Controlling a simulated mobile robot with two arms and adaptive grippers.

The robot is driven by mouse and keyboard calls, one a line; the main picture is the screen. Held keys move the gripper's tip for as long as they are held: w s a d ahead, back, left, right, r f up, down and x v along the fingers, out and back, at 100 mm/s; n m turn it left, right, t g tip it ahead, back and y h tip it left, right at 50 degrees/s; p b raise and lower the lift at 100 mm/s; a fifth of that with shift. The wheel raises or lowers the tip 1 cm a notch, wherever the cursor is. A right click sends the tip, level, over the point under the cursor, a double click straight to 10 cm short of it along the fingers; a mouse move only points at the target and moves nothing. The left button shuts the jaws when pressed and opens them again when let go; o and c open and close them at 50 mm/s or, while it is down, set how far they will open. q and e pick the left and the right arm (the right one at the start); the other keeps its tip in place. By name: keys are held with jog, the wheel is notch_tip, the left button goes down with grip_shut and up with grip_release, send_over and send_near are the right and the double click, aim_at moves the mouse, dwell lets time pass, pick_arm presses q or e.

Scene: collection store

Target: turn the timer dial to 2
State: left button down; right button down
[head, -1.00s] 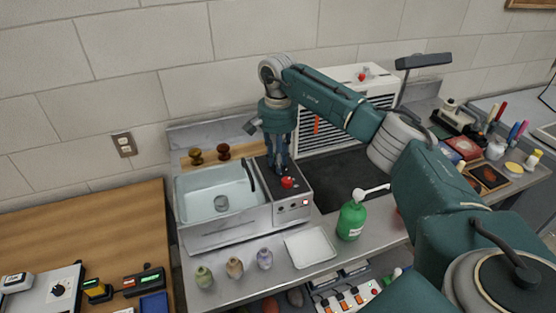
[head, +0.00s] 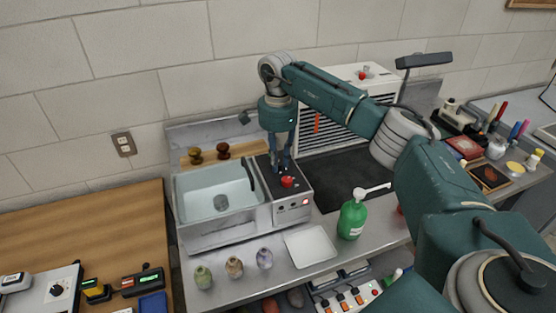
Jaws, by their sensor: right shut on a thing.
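My right gripper (head: 280,166) points straight down over the dark top panel (head: 299,193) of a metal bath unit. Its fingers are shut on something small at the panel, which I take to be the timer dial. The fingers hide the dial, so its pointer and numbers cannot be read. A red knob (head: 287,182) shows just in front of the fingertips; I cannot tell whether they touch it. The unit's open basin (head: 215,192) lies left of the gripper. My left gripper is not in view.
A green pump bottle (head: 352,218) and a white tray (head: 310,246) stand in front of the unit, with small jars (head: 234,267) to their left. A louvred white box (head: 345,125) stands behind. A wooden table (head: 90,230) lies at left.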

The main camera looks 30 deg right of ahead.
jog(key=m, duration=0.5)
jog(key=shift+w+r+m, duration=0.15)
jog(key=shift+r+m, duration=0.05)
jog(key=shift+m, duration=0.2)
dwell(0.4)
jog(key=c, duration=1.6)
grip_release()
jog(key=shift+c, duration=0.2)
jog(key=shift+o, duration=0.6)
jog(key=shift+f, duration=0.1)
notch_tip(320, 180, up, 12)
